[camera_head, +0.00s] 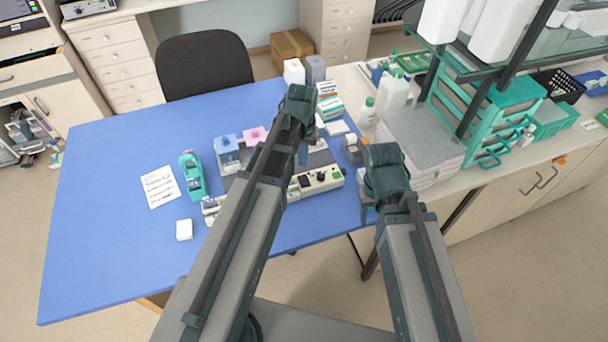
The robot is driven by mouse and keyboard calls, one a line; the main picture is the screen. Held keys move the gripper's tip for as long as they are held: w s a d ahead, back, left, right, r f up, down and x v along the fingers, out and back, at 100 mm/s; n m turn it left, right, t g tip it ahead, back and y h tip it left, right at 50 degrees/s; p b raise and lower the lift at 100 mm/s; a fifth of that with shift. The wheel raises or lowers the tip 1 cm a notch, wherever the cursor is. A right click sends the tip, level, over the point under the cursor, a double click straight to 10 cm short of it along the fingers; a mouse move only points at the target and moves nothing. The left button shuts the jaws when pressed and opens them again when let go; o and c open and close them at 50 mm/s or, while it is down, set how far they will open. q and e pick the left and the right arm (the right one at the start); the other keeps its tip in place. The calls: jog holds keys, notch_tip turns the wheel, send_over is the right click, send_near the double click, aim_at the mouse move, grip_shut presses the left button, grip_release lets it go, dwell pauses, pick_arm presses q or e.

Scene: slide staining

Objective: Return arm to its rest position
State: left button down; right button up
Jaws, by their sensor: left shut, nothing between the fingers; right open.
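My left arm reaches up the middle of the head view over the blue table (100,230). Its gripper (303,152) is shut and empty, mostly hidden by the arm, above the equipment. My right arm stands to the right, bent at its top near the table's right edge. Its gripper (367,205) is open and largely hidden behind the arm. I cannot make out the fingertips of either gripper clearly.
Near the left arm are a staining device (318,181), a blue-lidded box (228,152) and a teal dispenser (193,175). A written note (160,187) and a small white block (184,230) lie left. A bottle (367,112) and teal rack (480,95) stand right. The table's left side is clear.

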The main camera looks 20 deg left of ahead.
pick_arm(q)
jog(key=shift+r, duration=0.5)
pick_arm(e)
jog(key=shift+r, duration=0.5)
pick_arm(q)
jog(key=shift+d, duration=0.1)
jog(key=s+d+f+m+b, duration=0.1)
jog(key=s+d+m, duration=0.1)
jog(key=s+d, duration=0.3)
jog(key=s+d+f+m+y+b, duration=0.1)
jog(key=s+d+m, duration=0.1)
jog(key=s+d, duration=0.3)
jog(key=s, duration=0.4)
jog(key=shift+s+d+f+m, duration=0.15)
jog(key=shift+f+m, duration=0.15)
jog(key=shift+f, duration=0.05)
pick_arm(e)
notch_tip(320, 180, down, 3)
jog(key=shift+r, duration=0.1)
